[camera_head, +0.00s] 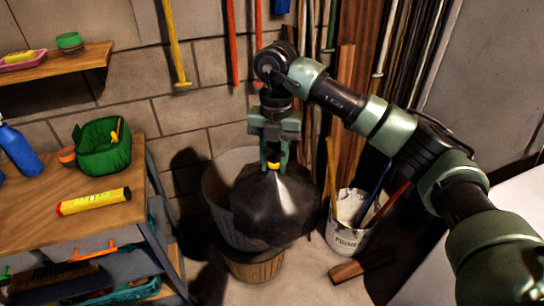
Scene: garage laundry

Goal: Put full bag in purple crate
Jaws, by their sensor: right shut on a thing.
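A full black bag (275,208) with a yellow tie at its neck hangs from my right gripper (273,160). The gripper points down and is shut on the neck of the bag. The bag is in front of a grey bin (215,190) and above a wooden slatted basket (252,266), and it hides part of both. I cannot tell from this view whether the bag touches them. No purple crate is in view. My left gripper is not in view.
A wooden-topped cart (60,200) at the left carries a green basket (101,147), a yellow tube (94,202) and a blue bottle (18,150). A white bucket (350,225) with tools stands right of the bag. A white surface (490,235) is at lower right.

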